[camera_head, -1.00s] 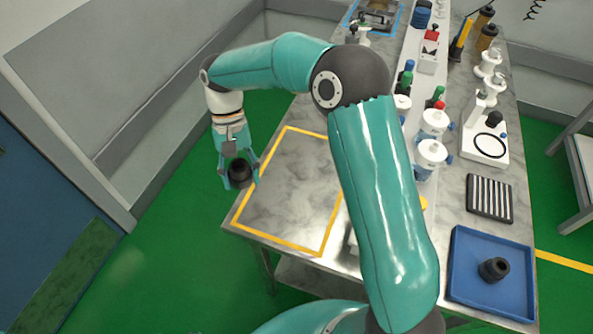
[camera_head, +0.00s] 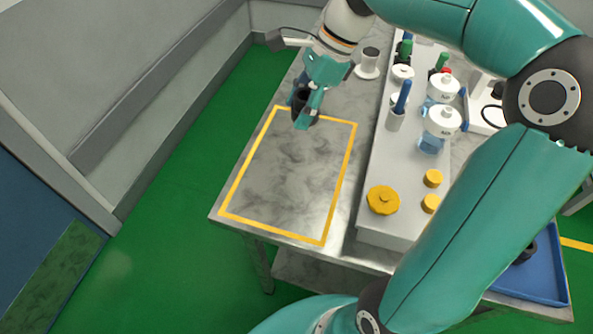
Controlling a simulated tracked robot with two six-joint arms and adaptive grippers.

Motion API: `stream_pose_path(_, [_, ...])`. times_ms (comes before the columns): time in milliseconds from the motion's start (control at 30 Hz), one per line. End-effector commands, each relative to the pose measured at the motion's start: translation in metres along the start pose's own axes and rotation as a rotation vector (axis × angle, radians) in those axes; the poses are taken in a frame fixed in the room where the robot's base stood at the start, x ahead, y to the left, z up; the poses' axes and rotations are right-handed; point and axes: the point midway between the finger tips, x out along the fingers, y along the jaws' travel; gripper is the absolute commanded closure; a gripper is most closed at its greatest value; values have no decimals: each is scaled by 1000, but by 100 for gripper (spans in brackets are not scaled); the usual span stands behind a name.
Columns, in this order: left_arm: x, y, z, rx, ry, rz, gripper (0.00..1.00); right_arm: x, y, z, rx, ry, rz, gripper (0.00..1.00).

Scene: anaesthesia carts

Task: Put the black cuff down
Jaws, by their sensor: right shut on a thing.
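My right gripper (camera_head: 303,109) is shut on the black cuff (camera_head: 301,98), a short dark cylinder partly hidden by the fingers. It is over the far edge of the yellow-outlined rectangle (camera_head: 250,152) on the grey marble-look table. I cannot tell whether the cuff touches the tabletop. My left gripper is not in view.
The outlined area is empty. To its right, a raised pale shelf (camera_head: 385,228) carries yellow caps (camera_head: 383,200), white-capped jars (camera_head: 443,120) and a blue-topped holder (camera_head: 397,112). A white stand (camera_head: 369,64) is beyond the gripper. My arm partly covers a blue tray (camera_head: 541,276) with a dark piece.

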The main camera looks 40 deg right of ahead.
Motion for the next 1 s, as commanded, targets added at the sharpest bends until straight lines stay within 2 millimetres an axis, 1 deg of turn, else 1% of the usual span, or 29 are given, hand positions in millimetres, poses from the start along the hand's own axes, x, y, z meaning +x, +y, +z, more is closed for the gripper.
stream_pose_path(67, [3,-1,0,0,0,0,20,6,1,-6,29,1,-9,82])
stream_pose_path(167, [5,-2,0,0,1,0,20,21,2,-13,35,1,-8,82])
stream_pose_path(500, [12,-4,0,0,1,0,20,103,2,-50,33,2,-5,82])
stream_pose_path(600, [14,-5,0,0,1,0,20,121,2,-58,32,1,-6,82])
stream_pose_path(700, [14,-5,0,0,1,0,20,133,1,-64,31,1,-9,82])
stream_pose_path(867, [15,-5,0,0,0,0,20,142,0,-68,29,1,-11,82])
stream_pose_path(1000, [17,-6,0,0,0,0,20,158,1,-75,31,1,-7,82])
